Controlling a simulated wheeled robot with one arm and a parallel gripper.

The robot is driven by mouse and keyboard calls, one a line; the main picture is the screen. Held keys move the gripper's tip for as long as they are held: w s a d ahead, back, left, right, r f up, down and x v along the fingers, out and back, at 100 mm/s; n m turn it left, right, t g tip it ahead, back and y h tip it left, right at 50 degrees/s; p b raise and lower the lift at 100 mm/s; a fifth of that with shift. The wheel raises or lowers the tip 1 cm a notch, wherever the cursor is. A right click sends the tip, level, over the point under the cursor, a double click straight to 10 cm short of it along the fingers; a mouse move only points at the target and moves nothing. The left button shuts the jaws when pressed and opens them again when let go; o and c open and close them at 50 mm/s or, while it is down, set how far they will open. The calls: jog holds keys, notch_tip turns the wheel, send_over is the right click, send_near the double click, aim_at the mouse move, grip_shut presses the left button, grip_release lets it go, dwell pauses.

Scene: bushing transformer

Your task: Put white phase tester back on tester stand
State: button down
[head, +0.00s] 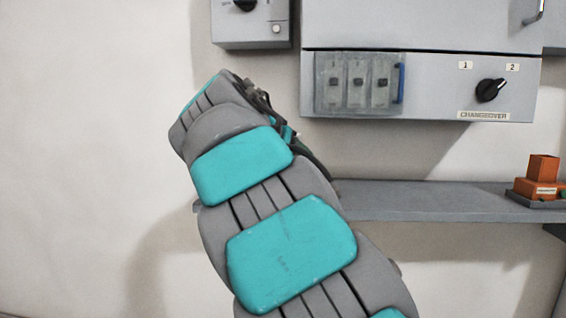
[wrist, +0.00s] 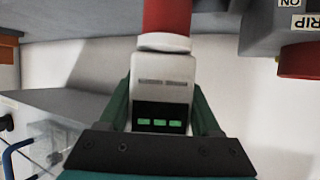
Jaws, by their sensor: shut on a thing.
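The white phase tester (wrist: 160,92) is in the wrist view, a white body with a red end and a dark display with several green bars. My gripper (wrist: 160,104) is shut on it, with a dark green finger on each side. In the head view my arm hides the gripper and the tester. An orange block with a label (head: 540,188) stands in a grey holder (head: 552,204) on the shelf at the right. I cannot tell whether this holder is the tester stand.
A grey shelf (head: 430,203) runs along the wall, mostly clear left of the orange block. Above it hangs a grey cabinet (head: 430,65) with a black changeover knob (head: 490,90) and a blue handle (head: 399,84). A smaller grey box (head: 225,28) is at upper left.

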jog(key=w+a+p, duration=0.1)
jog(key=w+a, duration=0.1)
jog(key=w, duration=0.3)
jog(key=shift+w+a+f, duration=0.3)
jog(key=shift+w+a, duration=0.05)
jog(key=shift+w+a, duration=0.1)
jog(key=shift+w, duration=0.1)
jog(key=shift+f, duration=1.85)
jog(key=shift+f, duration=0.15)
jog(key=shift+c, duration=0.4)
grip_release()
